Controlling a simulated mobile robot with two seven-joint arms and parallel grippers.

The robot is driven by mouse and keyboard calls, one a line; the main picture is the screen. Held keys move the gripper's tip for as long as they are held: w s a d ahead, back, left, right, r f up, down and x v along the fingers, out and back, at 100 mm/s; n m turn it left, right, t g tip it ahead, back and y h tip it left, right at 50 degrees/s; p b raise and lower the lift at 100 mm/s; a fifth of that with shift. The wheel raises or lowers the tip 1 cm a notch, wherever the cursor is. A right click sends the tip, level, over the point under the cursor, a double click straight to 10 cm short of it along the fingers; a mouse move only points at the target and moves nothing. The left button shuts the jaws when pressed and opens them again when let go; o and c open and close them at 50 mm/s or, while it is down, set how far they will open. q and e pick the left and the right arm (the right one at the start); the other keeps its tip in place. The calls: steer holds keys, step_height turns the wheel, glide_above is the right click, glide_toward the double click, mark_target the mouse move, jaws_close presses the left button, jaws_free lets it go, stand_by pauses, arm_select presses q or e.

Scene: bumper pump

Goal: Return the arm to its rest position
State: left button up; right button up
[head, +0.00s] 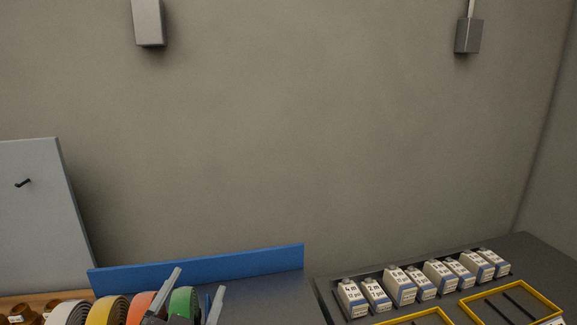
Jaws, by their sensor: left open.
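My left gripper (199,282) shows at the bottom edge of the head view, left of centre. Its two grey fingers point up and stand apart, open, with nothing visible between the tips. It overlaps the orange roll (143,302) and the green roll (184,300) in the picture; I cannot tell whether it touches them. The rest of the left arm is mostly cut off by the frame's lower edge. My right gripper is out of view.
A blue panel (200,268) stands behind the rolls. A grey board (35,205) with a peg is at the left. Several labelled white-and-blue boxes (400,288) stand on the dark right surface, behind yellow-rimmed trays (508,287). The wall above is mostly bare.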

arm_select(q)
steer(key=s+a+f+n+g+y, duration=0.25)
steer(key=s+f+g, duration=0.5)
steer(key=f, duration=0.55)
steer(key=s+d+f+g+h, duration=0.1)
steer(key=s+f+g, duration=0.25)
steer(key=s, duration=0.45)
steer(key=s+d+f+g+h, duration=0.1)
steer(key=s+f+g, duration=0.2)
steer(key=s+f, duration=0.3)
step_height(320, 180, down, 28)
steer(key=s+g+b, duration=0.1)
steer(key=s+b, duration=0.1)
steer(key=b, duration=0.7)
steer(key=s+a+f+g+b, duration=0.1)
steer(key=s+f+b, duration=0.3)
steer(key=s+f, duration=0.4)
steer(key=s+a+f+b, duration=0.2)
steer(key=s+f+b, duration=0.2)
steer(key=s+f, duration=0.4)
step_height(320, 180, down, 8)
steer(key=shift+r+g, duration=0.1)
steer(key=shift+g, duration=0.3)
steer(key=shift+a+n, duration=0.1)
steer(key=shift+n, duration=0.15)
